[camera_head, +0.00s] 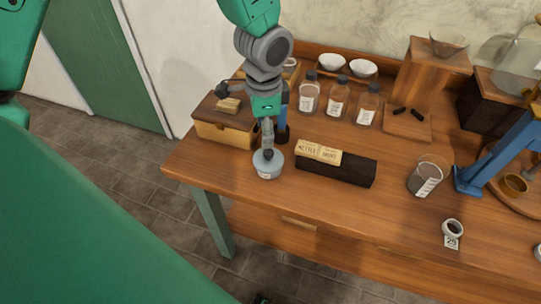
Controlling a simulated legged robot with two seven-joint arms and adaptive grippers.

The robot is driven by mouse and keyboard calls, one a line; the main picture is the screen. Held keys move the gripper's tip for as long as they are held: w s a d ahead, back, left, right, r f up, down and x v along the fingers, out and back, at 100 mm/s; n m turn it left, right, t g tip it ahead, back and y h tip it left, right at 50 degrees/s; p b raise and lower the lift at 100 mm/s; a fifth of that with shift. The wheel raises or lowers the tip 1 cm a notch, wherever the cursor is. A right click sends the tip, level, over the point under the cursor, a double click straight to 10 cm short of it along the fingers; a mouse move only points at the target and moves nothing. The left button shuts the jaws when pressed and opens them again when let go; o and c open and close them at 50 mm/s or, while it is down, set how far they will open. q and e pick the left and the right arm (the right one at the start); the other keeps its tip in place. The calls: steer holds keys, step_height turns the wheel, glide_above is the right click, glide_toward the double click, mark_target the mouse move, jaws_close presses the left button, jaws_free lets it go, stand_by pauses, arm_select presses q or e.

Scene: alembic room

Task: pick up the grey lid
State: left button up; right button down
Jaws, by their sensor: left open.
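A small round glass lamp or jar (268,168) stands on the wooden table near its left front part. A grey lid (267,154) sits on top of it. My left gripper (267,143) points down from above, with its fingers right at the lid. It is open. The fingers partly cover the lid, and I cannot tell whether they touch it. My right gripper is not in view.
A wooden box (224,130) stands left of the gripper. A dark block with a paper label (336,168) lies to the right. Bottles (337,98) stand behind, and a glass beaker (426,177) stands farther right. The table front (330,215) is clear.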

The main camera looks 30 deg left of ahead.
mark_target(270, 152)
arm_select(q)
steer(key=f, duration=0.2)
steer(key=a+f, duration=0.1)
steer(key=shift+w+f, duration=0.2)
steer(key=shift+w, duration=0.05)
steer(key=shift+w+d+f, duration=0.1)
steer(key=shift+d+f, duration=0.05)
steer(key=shift+f, duration=0.15)
steer(key=shift+d+f, duration=0.15)
steer(key=shift+d, duration=0.1)
steer(key=f, duration=0.1)
steer(key=d+f, duration=0.1)
steer(key=f, duration=0.1)
steer(key=shift+d, duration=0.3)
steer(key=shift+w+a+f, duration=0.15)
steer(key=shift+a+f, duration=0.1)
steer(key=shift+f, duration=0.5)
steer(key=shift+a+f, duration=0.15)
steer(key=shift+a, duration=0.55)
steer(key=shift+c, duration=1.2)
steer(key=c, duration=0.7)
jaws_close()
steer(key=shift+d, duration=0.6)
steer(key=shift+r, duration=0.2)
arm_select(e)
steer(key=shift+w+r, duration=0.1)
